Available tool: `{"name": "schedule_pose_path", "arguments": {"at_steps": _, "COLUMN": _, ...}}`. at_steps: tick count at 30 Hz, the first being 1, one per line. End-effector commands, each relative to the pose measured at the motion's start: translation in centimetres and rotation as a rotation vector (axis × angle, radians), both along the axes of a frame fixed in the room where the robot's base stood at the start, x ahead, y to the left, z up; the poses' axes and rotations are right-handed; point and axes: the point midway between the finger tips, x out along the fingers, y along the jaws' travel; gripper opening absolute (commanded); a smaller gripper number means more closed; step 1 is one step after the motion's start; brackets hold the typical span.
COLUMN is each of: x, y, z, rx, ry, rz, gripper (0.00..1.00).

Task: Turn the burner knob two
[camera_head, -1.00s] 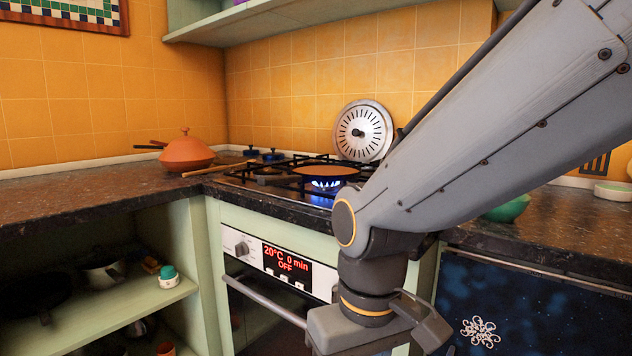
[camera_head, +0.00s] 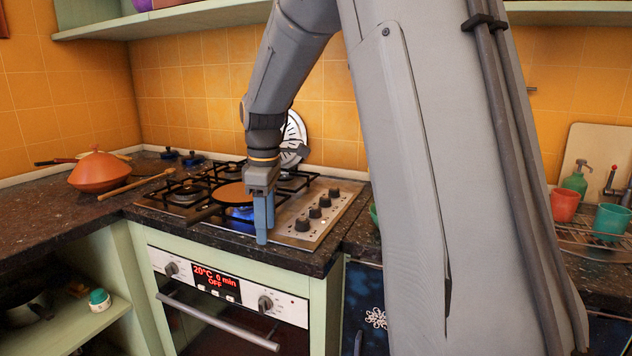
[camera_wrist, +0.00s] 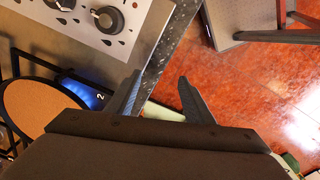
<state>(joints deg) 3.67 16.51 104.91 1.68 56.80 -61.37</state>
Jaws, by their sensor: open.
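My gripper (camera_head: 265,229) points down over the front edge of the stove top, left of the knobs and apart from them. In the wrist view its two fingers (camera_wrist: 160,98) are spread with nothing between them. The row of dark burner knobs (camera_head: 314,213) stands on the steel hob panel (camera_head: 289,238). Two of these knobs (camera_wrist: 107,19) show at the upper left of the wrist view. I cannot tell which is knob two. A blue flame (camera_wrist: 84,93) burns under a brown pan (camera_head: 232,194), with a small white "2" beside it in the wrist view.
The oven front (camera_head: 240,305) below has its own knobs and a display reading OFF. An orange lidded pot (camera_head: 98,172) and a wooden spoon lie left on the counter. A round metal lid (camera_head: 293,135) leans behind the hob. Cups and a rack (camera_head: 590,236) stand right.

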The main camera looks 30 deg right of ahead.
Motion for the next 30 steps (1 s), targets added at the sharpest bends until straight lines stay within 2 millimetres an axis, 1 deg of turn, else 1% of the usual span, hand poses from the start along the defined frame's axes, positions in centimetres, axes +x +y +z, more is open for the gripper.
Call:
{"name": "schedule_pose_path", "arguments": {"at_steps": 1, "x": 1.3, "y": -2.1, "z": 1.7, "rx": -0.004, "ry": 0.000, "rz": 0.039, "gripper": 0.47}}
{"name": "schedule_pose_path", "arguments": {"at_steps": 3, "x": 3.0, "y": -4.8, "z": 2.9, "rx": -0.011, "ry": -0.003, "rz": 0.108, "gripper": 0.47}}
{"name": "schedule_pose_path", "arguments": {"at_steps": 5, "x": 4.2, "y": -7.2, "z": 3.8, "rx": -0.017, "ry": -0.005, "rz": 0.164, "gripper": 0.47}}
{"name": "schedule_pose_path", "arguments": {"at_steps": 6, "x": 5.0, "y": -8.6, "z": 4.3, "rx": -0.021, "ry": -0.007, "rz": 0.201, "gripper": 0.47}}
{"name": "schedule_pose_path", "arguments": {"at_steps": 9, "x": 6.4, "y": -12.0, "z": 5.2, "rx": -0.030, "ry": -0.008, "rz": 0.280, "gripper": 0.47}}
{"name": "schedule_pose_path", "arguments": {"at_steps": 12, "x": 7.2, "y": -14.6, "z": 5.7, "rx": -0.037, "ry": -0.009, "rz": 0.342, "gripper": 0.47}}
{"name": "schedule_pose_path", "arguments": {"at_steps": 15, "x": 7.7, "y": -16.2, "z": 5.9, "rx": -0.041, "ry": -0.009, "rz": 0.381, "gripper": 0.47}}
{"name": "schedule_pose_path", "arguments": {"at_steps": 18, "x": 7.9, "y": -16.9, "z": 5.7, "rx": -0.043, "ry": -0.009, "rz": 0.400, "gripper": 0.47}}
{"name": "schedule_pose_path", "arguments": {"at_steps": 20, "x": 7.9, "y": -17.0, "z": 5.2, "rx": -0.043, "ry": -0.007, "rz": 0.405, "gripper": 0.47}}
{"name": "schedule_pose_path", "arguments": {"at_steps": 23, "x": 8.0, "y": -17.0, "z": 4.0, "rx": -0.043, "ry": -0.007, "rz": 0.406, "gripper": 0.47}}
{"name": "schedule_pose_path", "arguments": {"at_steps": 30, "x": 8.0, "y": -17.0, "z": 0.4, "rx": -0.042, "ry": -0.007, "rz": 0.404, "gripper": 0.47}}
